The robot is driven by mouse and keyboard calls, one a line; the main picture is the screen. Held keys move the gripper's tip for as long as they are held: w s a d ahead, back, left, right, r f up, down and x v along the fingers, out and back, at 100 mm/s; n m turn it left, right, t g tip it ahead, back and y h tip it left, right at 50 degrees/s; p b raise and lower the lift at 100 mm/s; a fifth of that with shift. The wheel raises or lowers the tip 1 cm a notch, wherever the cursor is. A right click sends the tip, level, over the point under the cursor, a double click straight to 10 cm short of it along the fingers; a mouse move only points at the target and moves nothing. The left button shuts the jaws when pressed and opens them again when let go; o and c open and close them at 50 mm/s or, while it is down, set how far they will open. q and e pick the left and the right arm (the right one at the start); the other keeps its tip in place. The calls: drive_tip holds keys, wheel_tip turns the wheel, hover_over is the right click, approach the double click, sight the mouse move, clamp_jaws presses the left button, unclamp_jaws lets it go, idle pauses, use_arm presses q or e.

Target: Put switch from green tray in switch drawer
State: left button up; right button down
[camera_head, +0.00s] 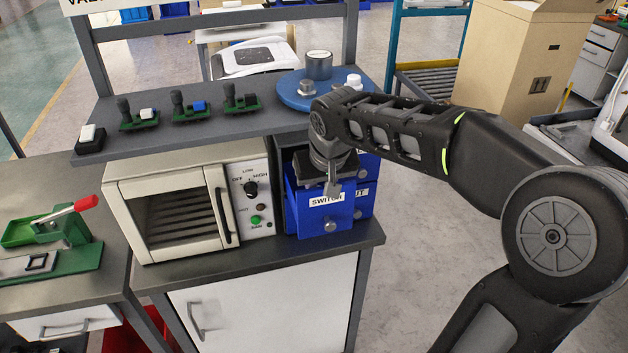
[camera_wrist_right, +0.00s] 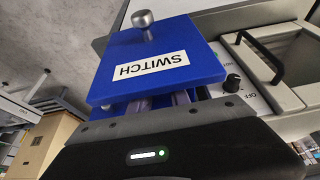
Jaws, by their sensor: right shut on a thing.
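The blue switch drawer (camera_head: 316,214), labelled SWITCH, stands out from its cabinet, right of the oven. It also shows upside down in the right wrist view (camera_wrist_right: 195,78). My right gripper (camera_head: 332,184) points down at the drawer's top. In the right wrist view its fingers (camera_wrist_right: 165,101) pass behind the drawer front's edge. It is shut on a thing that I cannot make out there. The green tray (camera_head: 28,232) is at the left on a bench and looks empty. I cannot see a loose switch. My left gripper is not in view.
A beige oven (camera_head: 165,205) stands left of the drawer. The grey shelf (camera_head: 215,135) above holds several small boards with switches and a blue round plate (camera_head: 294,98). Another blue drawer (camera_head: 364,200) sits close on the right. A red-handled lever (camera_head: 72,210) is beside the green tray.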

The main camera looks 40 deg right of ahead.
drive_tip(key=w+p, duration=0.1)
drive_tip(key=w, duration=0.1)
drive_tip(key=w+d+p, duration=0.1)
drive_tip(key=shift+w+d+r, duration=0.2)
drive_tip(key=shift+w, duration=0.2)
drive_tip(key=shift+f, duration=0.75)
drive_tip(key=shift+f, duration=0.1)
drive_tip(key=shift+f, duration=0.15)
drive_tip(key=c, duration=1.2)
unclamp_jaws()
drive_tip(key=shift+r, duration=0.25)
drive_tip(key=b+v, duration=0.1)
drive_tip(key=v, duration=1.1)
drive_tip(key=shift+w, duration=0.1)
